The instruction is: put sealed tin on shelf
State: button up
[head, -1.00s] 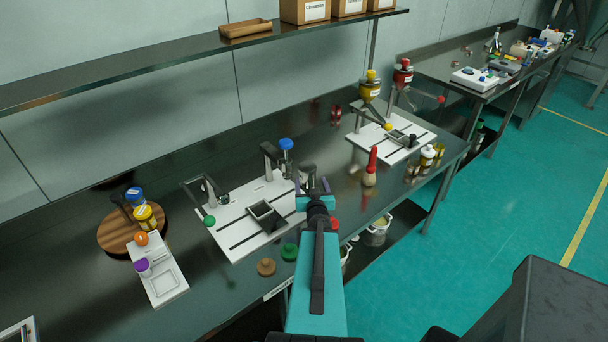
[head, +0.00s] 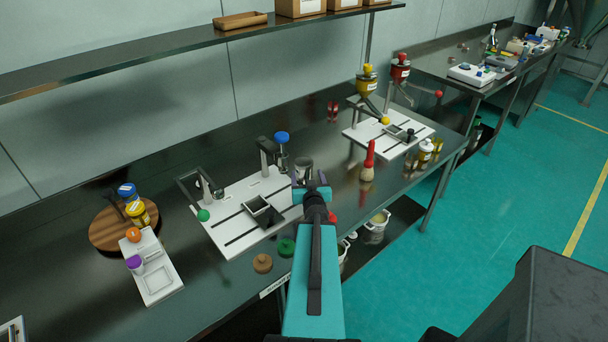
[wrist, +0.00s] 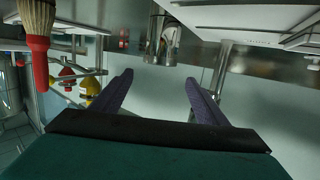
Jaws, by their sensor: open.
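A grey metal tin (head: 303,166) stands on the workbench just beyond my gripper, right of the white base plate. It also shows in the wrist view (wrist: 163,40), upside down and beyond the fingertips. I cannot make out whether it has a lid. My gripper (head: 310,180) is open and empty. Its two dark fingers (wrist: 158,82) point toward the tin, with a gap between them and it. The long wall shelf (head: 130,63) runs above the workbench at the back left.
The shelf carries a wooden tray (head: 240,20) and several cardboard boxes (head: 300,7). A press with a blue knob (head: 281,137) stands left of the tin. A red-handled brush (head: 368,165) stands to the right. Green (head: 286,247) and brown (head: 262,263) discs lie near the front edge.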

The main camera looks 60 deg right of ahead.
aim_at(305, 164)
jog(key=shift+w+d+f+b, duration=0.3)
jog(key=shift+d+b, duration=0.3)
jog(key=shift+b, duration=1.3)
jog(key=shift+b+x, duration=1.55)
jog(key=shift+b, duration=0.1)
jog(key=shift+r+x, duration=0.15)
jog(key=shift+x, duration=0.5)
jog(key=shift+r+x, duration=0.15)
jog(key=shift+x, duration=0.5)
jog(key=shift+f, duration=0.1)
jog(key=shift+w, duration=0.1)
jog(key=shift+x, duration=2.65)
